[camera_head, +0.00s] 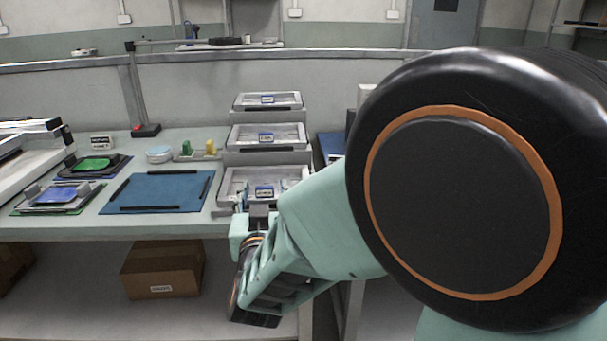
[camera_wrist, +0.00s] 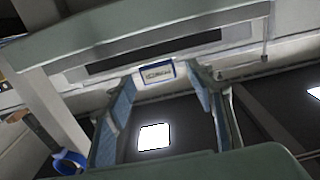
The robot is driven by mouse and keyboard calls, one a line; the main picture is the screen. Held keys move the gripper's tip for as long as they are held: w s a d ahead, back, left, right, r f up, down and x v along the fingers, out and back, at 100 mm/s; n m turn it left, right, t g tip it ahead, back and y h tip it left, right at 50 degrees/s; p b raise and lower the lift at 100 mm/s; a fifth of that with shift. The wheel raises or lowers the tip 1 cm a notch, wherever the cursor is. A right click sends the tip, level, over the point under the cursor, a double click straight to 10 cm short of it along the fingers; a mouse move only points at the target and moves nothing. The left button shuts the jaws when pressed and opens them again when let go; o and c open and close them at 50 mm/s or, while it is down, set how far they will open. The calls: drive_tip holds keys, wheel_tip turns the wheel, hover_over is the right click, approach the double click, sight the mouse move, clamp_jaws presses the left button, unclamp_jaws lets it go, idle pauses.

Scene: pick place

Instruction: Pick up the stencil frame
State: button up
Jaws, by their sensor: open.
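Three pale, framed panels with small blue-edged labels sit on a stepped rack; they look like stencil frames. The top one (camera_head: 284,101), the middle one (camera_head: 240,136) and the lowest one (camera_head: 236,179) are all in the head view. Which one the task means cannot be told. My gripper (camera_head: 258,200) is at the front of the lowest frame. In the wrist view my gripper (camera_wrist: 160,95) is open, its blue-padded fingers apart, with a blue-edged label (camera_wrist: 157,74) showing between them. Contact with the frame cannot be told. My arm hides the rack's lower right.
A blue mat (camera_head: 160,190) lies on the bench (camera_head: 100,228) left of the rack. Green and yellow items (camera_head: 198,149) and a round white container (camera_head: 158,154) stand behind it. Small boards on trays (camera_head: 50,196) lie further left. A cardboard box (camera_head: 162,270) is below.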

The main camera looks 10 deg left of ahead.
drive_tip(key=shift+w+a, duration=0.2)
drive_tip(key=shift+w, duration=0.4)
clamp_jaws()
drive_tip(key=shift+r, duration=0.2)
